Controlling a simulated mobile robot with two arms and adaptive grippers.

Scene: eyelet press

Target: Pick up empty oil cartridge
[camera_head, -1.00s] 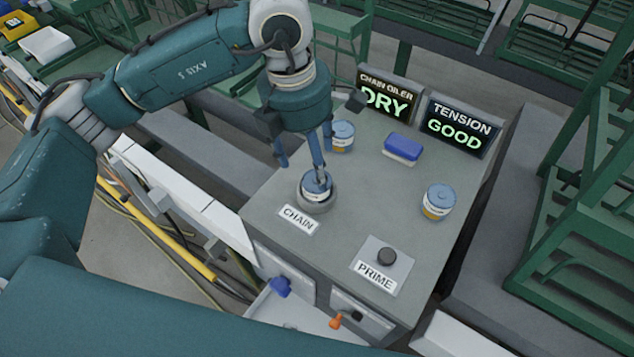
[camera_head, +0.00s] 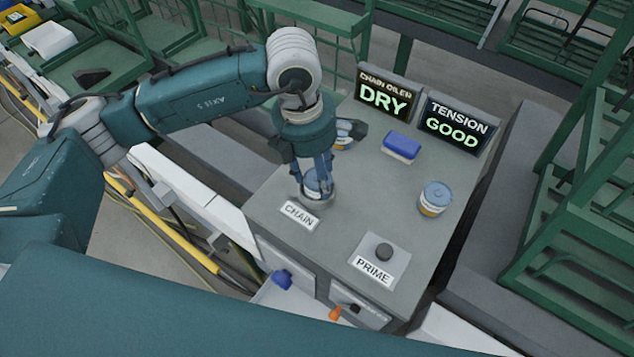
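A blue-lidded cartridge (camera_head: 312,187) sits in the round grey socket (camera_head: 329,202) behind the CHAIN label. My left gripper (camera_head: 314,182) points down over it, with its blue fingers beside the cartridge. I cannot tell whether the fingers touch or grip it. A second blue-lidded cartridge (camera_head: 343,142) stands behind the gripper, partly hidden by it. A third cartridge (camera_head: 434,198), with a blue lid and a white and orange body, stands upright at the right of the bench top. Which is empty cannot be read from their looks. My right gripper is not in view.
The chain oiler display (camera_head: 384,97) reads DRY and the tension display (camera_head: 454,123) reads GOOD. A blue and white block (camera_head: 401,147) lies before them. A dark PRIME button (camera_head: 384,251) stands at the front right. The bench's middle is clear.

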